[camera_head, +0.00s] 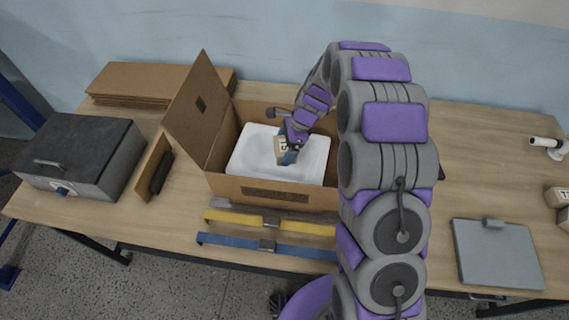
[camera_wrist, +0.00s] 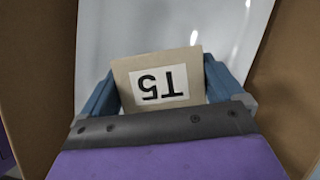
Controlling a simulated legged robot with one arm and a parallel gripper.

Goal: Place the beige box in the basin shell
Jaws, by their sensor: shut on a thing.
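The beige box (camera_wrist: 160,72) has a white label reading "T5", upside down in the wrist view. My gripper (camera_wrist: 162,88) is shut on it, with a blue finger on each side. In the head view my gripper (camera_head: 291,150) holds the box (camera_head: 281,152) over or inside the white basin shell (camera_head: 245,160). The shell sits inside an open cardboard box (camera_head: 225,188) on the table. The shell's white inner surface (camera_wrist: 225,35) fills the background of the wrist view. I cannot tell whether the beige box touches the shell's floor.
A raised cardboard flap (camera_head: 196,112) stands at the left of the carton. A dark-topped grey case (camera_head: 85,150) is at far left. Yellow (camera_head: 285,225) and blue (camera_head: 225,242) straps lie in front. A grey plate (camera_head: 497,255) and more beige boxes (camera_head: 557,197) are at right.

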